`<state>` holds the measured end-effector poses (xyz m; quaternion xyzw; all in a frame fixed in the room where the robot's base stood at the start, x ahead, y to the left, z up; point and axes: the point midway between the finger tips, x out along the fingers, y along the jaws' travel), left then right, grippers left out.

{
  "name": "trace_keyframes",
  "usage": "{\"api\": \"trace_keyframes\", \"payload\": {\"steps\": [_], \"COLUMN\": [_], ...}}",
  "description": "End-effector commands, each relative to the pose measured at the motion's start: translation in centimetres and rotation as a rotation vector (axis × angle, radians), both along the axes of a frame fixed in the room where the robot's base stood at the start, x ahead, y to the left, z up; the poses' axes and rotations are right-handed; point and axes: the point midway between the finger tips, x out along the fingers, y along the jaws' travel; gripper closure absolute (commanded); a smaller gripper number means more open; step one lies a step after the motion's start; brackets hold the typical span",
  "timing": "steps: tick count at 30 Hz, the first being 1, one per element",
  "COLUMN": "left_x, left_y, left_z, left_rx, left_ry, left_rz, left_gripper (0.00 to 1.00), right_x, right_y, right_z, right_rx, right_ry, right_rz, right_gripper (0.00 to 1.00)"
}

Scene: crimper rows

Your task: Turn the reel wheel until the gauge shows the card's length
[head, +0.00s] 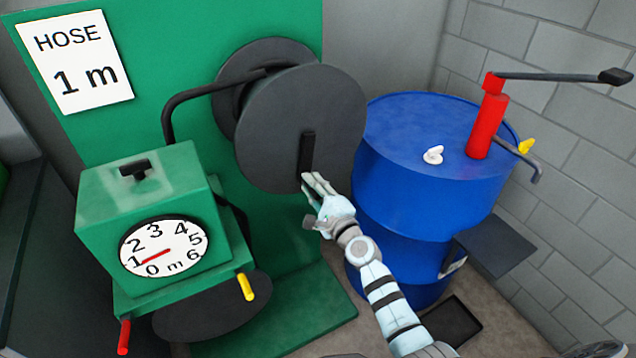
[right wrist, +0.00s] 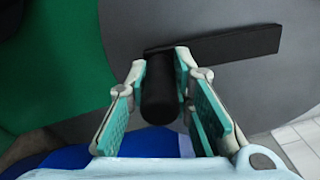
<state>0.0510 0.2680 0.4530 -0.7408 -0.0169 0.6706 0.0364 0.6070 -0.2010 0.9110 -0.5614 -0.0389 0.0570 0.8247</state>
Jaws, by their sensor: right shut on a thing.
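The reel wheel (head: 275,130) is a large dark grey disc on the green stand. A black crank arm (head: 308,150) on its face points down, and a black handle (right wrist: 158,90) sticks out from its end. My right gripper (head: 314,184) is shut on the handle at the wheel's lower edge, with the fingers on both sides of it in the right wrist view. The gauge (head: 162,246) is a white dial numbered 0 to 6 m; its red needle points at about 1. The white card (head: 73,60) reads "HOSE 1 m". My left gripper is not in view.
A blue drum (head: 400,180) with a red pump (head: 487,125) and long lever stands right of the wheel. The green gauge box (head: 140,190) has a black knob on top. A yellow-handled lever (head: 246,287) and a red one (head: 124,338) stick out below it.

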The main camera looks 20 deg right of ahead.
Motion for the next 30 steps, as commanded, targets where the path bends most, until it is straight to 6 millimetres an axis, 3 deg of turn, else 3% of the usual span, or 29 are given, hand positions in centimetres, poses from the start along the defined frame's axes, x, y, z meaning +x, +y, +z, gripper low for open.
{"api": "trace_keyframes", "payload": {"steps": [15,16,20,30], "left_x": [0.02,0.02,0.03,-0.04], "left_y": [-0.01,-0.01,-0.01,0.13], "left_z": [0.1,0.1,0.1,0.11], "left_rx": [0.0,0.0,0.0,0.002], "left_ry": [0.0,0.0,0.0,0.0], "left_rz": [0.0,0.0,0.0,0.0], "left_gripper": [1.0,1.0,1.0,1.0], "right_x": [-0.09,-0.09,-0.09,-0.56], "right_y": [0.37,0.37,0.32,0.17], "right_z": [-0.14,-0.14,-0.11,-0.07], "right_rx": [0.025,0.025,0.024,0.024], "right_ry": [0.007,0.007,0.006,0.004], "right_rz": [0.002,0.002,0.002,0.0], "right_gripper": [1.0,0.78,0.59,0.59]}}
